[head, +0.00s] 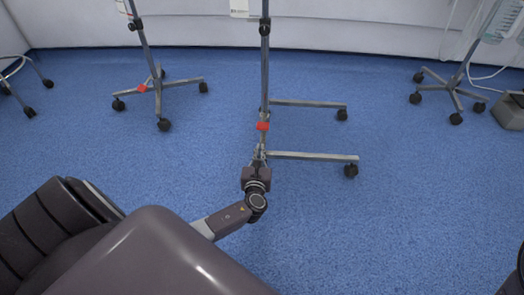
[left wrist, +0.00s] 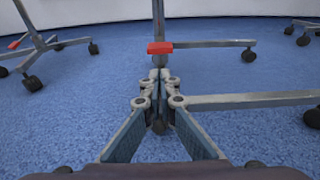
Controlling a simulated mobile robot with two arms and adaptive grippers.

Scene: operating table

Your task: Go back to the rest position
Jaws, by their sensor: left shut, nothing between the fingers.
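My left gripper (head: 259,153) is at the end of my left arm, low in the middle of the head view, pointing away from me. It also shows in the left wrist view (left wrist: 159,78), where its two fingers come together at the tips. It is shut with nothing between the fingers. In both views it overlaps the lower part of a wheeled metal stand (head: 265,75); I cannot tell whether they touch. My right gripper is not in view.
The middle stand has a red part (head: 263,126) low on its pole and legs (head: 315,156) reaching right on casters. Another wheeled stand (head: 148,55) is at left, and a drip stand (head: 458,80) at far right. Blue floor (head: 400,210) is clear at right.

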